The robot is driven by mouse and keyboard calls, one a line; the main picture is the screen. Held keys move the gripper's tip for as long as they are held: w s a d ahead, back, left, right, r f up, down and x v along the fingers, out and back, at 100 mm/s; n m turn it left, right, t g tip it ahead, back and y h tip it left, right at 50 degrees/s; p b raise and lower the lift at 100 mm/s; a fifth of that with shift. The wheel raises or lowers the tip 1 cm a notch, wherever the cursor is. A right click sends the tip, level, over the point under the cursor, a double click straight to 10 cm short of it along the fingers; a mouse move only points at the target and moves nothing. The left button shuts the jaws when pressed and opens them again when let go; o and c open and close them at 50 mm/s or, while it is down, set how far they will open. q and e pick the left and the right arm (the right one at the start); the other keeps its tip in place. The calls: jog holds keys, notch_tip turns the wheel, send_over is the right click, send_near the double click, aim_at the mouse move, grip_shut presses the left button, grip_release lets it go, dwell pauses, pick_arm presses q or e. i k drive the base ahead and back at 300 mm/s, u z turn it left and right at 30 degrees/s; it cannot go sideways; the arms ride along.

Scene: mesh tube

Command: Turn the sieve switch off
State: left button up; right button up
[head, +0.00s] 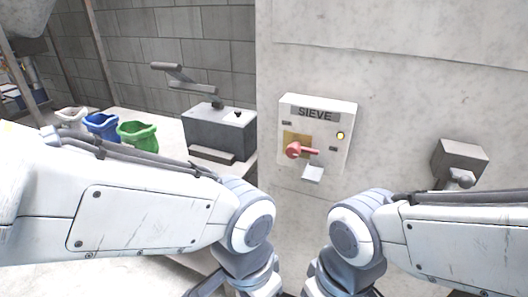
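The sieve switch box (318,112) is a pale panel labelled SIEVE, mounted on the concrete wall in the middle of the head view. Its red handle (295,150) sits on a yellow plate (290,137) and points to the right. A small yellow lamp (340,135) at the right of the box looks lit. Two small dark labels on the box are too small to read. Both my arms reach in from the sides and bend down below the box. Their grippers are beyond the bottom edge, and nothing of mine touches the handle.
A small pale ledge (313,173) sticks out under the box. A grey wall box with a knob (459,157) is at the right. At the left, a table carries a grey machine with a lever (221,131) and white, blue (102,126) and green (137,133) bags. The space before the switch is clear.

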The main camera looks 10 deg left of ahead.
aim_at(293, 151)
jog(key=z, duration=2.4)
jog(key=k, duration=0.85)
jog(key=u, duration=2.45)
